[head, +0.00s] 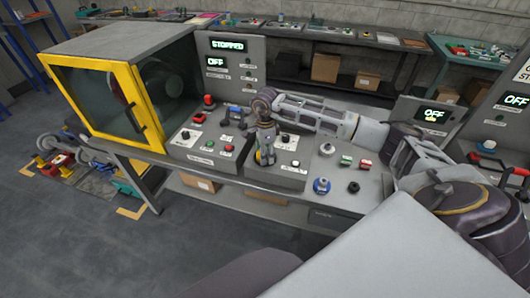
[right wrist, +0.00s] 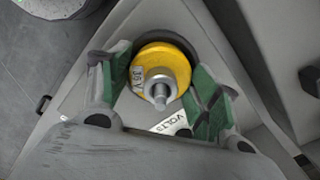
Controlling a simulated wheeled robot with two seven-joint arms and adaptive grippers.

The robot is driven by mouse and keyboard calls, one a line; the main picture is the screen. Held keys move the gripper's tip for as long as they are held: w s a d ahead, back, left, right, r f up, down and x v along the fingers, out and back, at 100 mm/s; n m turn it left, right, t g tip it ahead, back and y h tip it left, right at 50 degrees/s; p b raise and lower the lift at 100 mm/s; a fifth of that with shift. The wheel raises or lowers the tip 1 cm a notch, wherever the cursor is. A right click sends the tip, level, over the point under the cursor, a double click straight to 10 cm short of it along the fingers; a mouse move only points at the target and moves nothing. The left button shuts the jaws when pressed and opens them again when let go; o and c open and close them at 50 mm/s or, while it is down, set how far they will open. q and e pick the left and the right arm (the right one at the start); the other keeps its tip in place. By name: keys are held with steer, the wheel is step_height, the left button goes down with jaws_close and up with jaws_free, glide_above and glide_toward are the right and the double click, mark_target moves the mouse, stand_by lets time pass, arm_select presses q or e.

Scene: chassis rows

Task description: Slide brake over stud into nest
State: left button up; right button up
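A round yellow brake (right wrist: 150,60) with a "36 V" label sits between the green-padded fingers of my right gripper (right wrist: 160,98). Both pads appear to touch its sides. A metal stud (right wrist: 160,92) shows at its middle, pointing toward the camera. A dark round recess (right wrist: 206,52), perhaps the nest, curves behind the brake; how deep the brake sits cannot be told. My left gripper is not in view.
A "VOLTS" plate (right wrist: 170,125) lies beside the brake.

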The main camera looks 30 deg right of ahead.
steer(key=o, duration=0.3)
steer(key=shift+f, duration=0.1)
steer(key=shift+r, duration=0.8)
step_height(320, 180, up, 10)
steer(key=shift+r, duration=0.25)
stand_by(0.3)
